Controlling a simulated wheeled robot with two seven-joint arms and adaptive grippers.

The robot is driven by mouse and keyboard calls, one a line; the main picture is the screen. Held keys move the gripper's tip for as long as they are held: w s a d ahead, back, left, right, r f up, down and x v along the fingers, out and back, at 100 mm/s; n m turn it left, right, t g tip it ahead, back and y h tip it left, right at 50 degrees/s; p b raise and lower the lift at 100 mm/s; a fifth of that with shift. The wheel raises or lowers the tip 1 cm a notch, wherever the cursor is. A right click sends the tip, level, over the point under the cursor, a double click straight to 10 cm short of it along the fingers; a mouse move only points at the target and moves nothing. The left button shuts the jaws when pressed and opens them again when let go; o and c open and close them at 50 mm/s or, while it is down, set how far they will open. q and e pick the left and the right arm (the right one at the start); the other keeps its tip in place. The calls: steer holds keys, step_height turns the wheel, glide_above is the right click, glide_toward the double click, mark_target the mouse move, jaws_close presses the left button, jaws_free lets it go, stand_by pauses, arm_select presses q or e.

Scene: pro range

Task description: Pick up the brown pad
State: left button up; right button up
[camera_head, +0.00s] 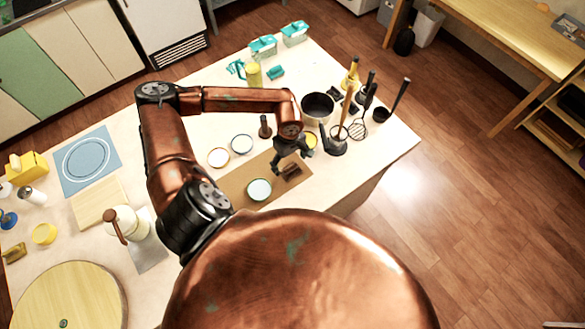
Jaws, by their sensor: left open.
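The brown pad (291,173) is a small dark brown piece on the tan mat (233,190), near the mat's right end. My left gripper (289,162) points down just above and behind the pad. It is open, with its fingers spread, and appears to hold nothing. The gap between fingertips and pad is too small to judge. A round bowl with a pale inside (259,189) sits on the mat to the left of the pad. My right gripper is not in view.
Two round dishes (218,157) (241,144) and a brown peg-like item (265,127) stand behind the mat. A dark pot (317,107) and several upright utensils (362,120) crowd the right. The table's right edge is close.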

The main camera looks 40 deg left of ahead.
mark_target(290, 167)
arm_select(q)
step_height(290, 167, down, 4)
steer(key=shift+f+p, duration=0.2)
steer(key=shift+p, duration=0.65)
steer(key=shift+f, duration=0.3)
steer(key=shift+c, duration=0.2)
steer(key=shift+d, duration=0.1)
steer(key=c, duration=1.1)
steer(key=shift+w+r, duration=0.1)
